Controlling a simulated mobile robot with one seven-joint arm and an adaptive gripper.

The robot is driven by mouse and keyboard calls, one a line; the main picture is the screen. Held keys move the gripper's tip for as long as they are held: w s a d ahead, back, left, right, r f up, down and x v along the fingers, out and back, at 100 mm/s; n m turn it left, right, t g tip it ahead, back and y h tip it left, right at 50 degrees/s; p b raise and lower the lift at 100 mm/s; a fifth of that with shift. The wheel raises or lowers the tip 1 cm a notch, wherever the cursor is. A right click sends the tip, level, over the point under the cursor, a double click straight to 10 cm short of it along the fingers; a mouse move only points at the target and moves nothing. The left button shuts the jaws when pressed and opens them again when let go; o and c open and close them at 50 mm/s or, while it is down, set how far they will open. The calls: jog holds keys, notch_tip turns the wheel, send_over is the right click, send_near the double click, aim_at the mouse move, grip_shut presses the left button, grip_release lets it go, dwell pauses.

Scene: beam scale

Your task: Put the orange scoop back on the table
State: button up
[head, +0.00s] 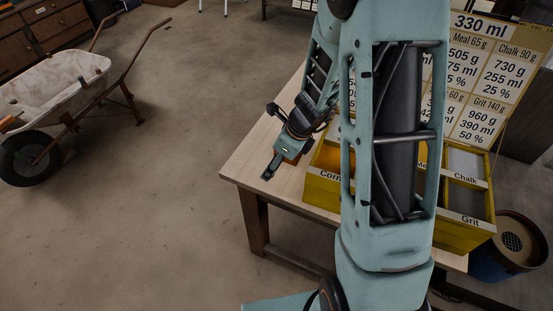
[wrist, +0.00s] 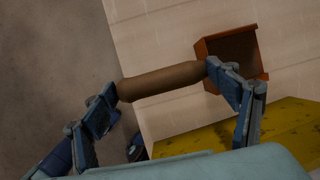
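In the wrist view, the orange scoop has a brown handle (wrist: 162,81) and a box-shaped orange pan (wrist: 258,68) over the pale table top. My gripper (wrist: 167,87) has its two fingers spread wide, one near each end of the handle. The right finger covers the join of handle and pan. I cannot tell whether the fingers touch the handle, or whether the scoop rests on the table. In the head view my gripper (head: 268,170) points down at the table's left edge; I cannot clearly make out the scoop there.
The wooden table (head: 258,150) carries a yellow compartment box (head: 322,190) labelled Corn, Chalk and Grit, right of my gripper. A sign board (head: 485,75) stands behind it. A bucket (head: 515,245) is at the right. A wheelbarrow (head: 55,75) stands left, with open floor between.

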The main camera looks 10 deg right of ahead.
jog(key=o, duration=0.3)
jog(key=shift+r, duration=0.1)
jog(key=shift+r, duration=0.2)
jog(key=p+v, duration=0.4)
jog(key=v, duration=0.8)
jog(key=shift+f, duration=0.1)
